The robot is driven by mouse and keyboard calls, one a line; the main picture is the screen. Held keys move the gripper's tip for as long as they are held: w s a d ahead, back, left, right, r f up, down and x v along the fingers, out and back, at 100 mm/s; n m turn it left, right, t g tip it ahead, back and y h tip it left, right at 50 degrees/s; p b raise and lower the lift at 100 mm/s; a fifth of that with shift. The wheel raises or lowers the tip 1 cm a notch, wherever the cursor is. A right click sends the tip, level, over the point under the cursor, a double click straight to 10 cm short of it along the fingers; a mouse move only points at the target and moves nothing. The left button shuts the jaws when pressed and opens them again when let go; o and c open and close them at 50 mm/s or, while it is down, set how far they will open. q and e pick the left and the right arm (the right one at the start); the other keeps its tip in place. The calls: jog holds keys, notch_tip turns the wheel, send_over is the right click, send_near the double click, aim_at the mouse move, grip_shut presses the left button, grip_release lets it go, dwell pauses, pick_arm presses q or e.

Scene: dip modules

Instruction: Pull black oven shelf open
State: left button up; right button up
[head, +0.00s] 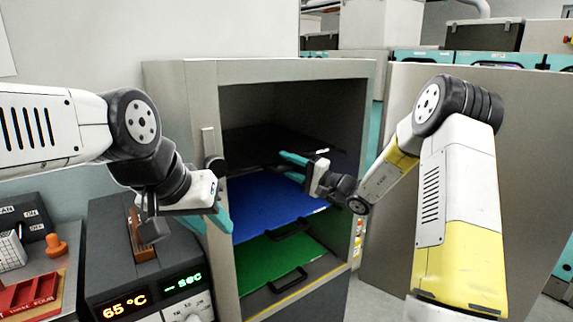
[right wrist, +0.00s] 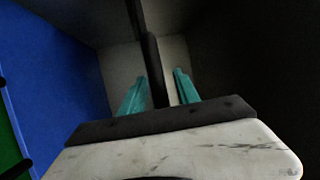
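The black shelf (head: 258,143) is the top one inside the oven (head: 292,67), above the blue shelf (head: 262,205) and the green shelf (head: 275,258). My right gripper (head: 290,166) is at the black shelf's front right, with its teal fingers apart. In the right wrist view, a dark upright bar (right wrist: 156,68), likely part of the black shelf, stands between the fingers (right wrist: 160,92); a gap shows on its right side. My left gripper (head: 208,220) is outside the oven's left front edge, fingers apart and empty. The black shelf's handle is not clearly visible.
A dark control box (head: 120,262) showing 65 °C stands left of the oven, below my left gripper. A red tray (head: 30,296) and an orange stamp (head: 57,245) lie at far left. A grey panel (head: 530,150) stands on the right.

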jog(key=shift+w+a, duration=0.15)
jog(key=shift+a, duration=0.1)
jog(key=shift+r, duration=0.1)
grip_shut()
